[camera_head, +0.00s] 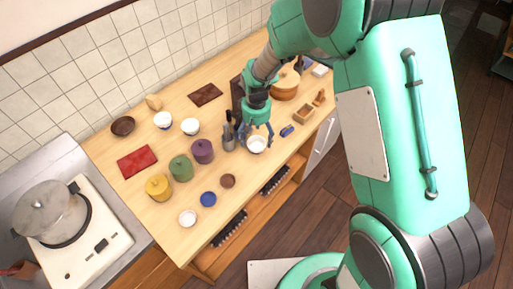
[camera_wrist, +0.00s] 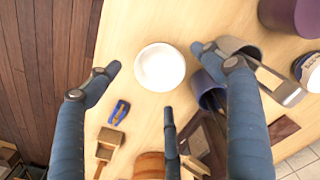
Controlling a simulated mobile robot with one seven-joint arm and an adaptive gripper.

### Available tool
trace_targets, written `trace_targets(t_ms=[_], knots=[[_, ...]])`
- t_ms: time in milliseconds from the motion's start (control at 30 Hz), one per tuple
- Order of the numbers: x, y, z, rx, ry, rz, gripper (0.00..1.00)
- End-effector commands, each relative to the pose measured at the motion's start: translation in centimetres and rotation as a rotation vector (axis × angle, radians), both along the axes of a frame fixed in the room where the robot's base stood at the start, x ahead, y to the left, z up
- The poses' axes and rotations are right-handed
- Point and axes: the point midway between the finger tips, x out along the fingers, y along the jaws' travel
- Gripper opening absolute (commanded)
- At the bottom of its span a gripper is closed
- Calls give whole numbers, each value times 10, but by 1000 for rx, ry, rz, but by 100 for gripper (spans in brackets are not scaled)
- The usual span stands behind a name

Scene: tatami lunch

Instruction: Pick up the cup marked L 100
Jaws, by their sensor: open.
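A round white cup or bowl (camera_head: 257,145) stands on the wooden counter below my gripper (camera_head: 257,132). In the wrist view, the white cup (camera_wrist: 160,67) lies between the spread blue fingers of my gripper (camera_wrist: 154,70), seen from above. The fingers are open and hold nothing; I cannot tell whether any touches it. Another white cup (camera_head: 190,126) and a white cup with a dark part (camera_head: 163,120) stand farther back left. I cannot read an L 100 mark on any of them.
A utensil holder (camera_head: 228,140) stands close to the left of my gripper. Purple (camera_head: 203,151), green (camera_head: 181,169) and yellow (camera_head: 158,187) canisters stand farther left. A small blue item (camera_head: 287,131) lies to the right. The counter's front strip has free room.

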Motion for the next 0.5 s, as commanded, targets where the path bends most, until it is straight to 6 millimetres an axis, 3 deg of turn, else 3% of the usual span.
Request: trace_targets(t_ms=[500], knots=[[0,0,-11,0,0,0,81]])
